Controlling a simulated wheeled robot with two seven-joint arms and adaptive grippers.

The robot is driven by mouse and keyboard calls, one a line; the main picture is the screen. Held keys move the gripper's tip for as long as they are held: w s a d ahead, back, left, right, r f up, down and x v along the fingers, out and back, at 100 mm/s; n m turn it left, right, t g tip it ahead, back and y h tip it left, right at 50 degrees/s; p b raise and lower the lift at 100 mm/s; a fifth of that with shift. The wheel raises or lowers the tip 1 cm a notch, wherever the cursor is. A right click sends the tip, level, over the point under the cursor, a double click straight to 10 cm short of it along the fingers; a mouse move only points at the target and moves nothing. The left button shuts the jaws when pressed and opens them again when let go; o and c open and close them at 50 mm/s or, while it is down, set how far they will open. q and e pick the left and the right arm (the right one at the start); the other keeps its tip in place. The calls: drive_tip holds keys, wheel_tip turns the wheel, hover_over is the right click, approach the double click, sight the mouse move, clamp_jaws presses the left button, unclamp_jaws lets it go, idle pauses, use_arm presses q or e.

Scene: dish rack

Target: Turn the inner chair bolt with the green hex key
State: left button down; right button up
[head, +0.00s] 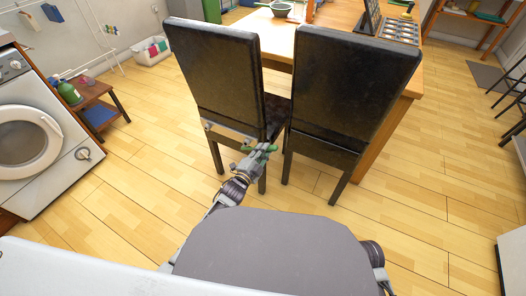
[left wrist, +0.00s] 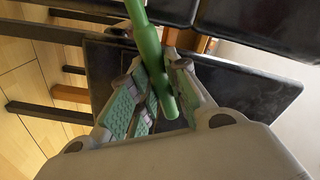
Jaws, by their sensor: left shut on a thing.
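Two black chairs stand side by side with their backs toward me, the left chair (head: 217,80) and the right chair (head: 350,88). My left gripper (head: 256,153) is at the lower back of the left chair, near its right rear leg. It is shut on the green hex key (head: 264,147). In the left wrist view, the key's green handle (left wrist: 147,45) runs between the padded fingers (left wrist: 158,90). The dark chair seat (left wrist: 245,88) and legs lie behind it. The key's tip is not clear, and I cannot make out the inner bolt. My right gripper is out of view.
A wooden table (head: 285,42) stands just beyond the chairs. A washing machine (head: 40,135) and a low wooden stool (head: 93,98) are at the left. A white bin (head: 152,52) stands by the wall. The floor (head: 420,190) right of the chairs is clear.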

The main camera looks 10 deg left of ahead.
use_arm(q)
drive_tip(key=shift+x, duration=1.05)
idle(1.0)
drive_tip(key=c, duration=1.3)
unclamp_jaws()
drive_tip(key=c, duration=0.4)
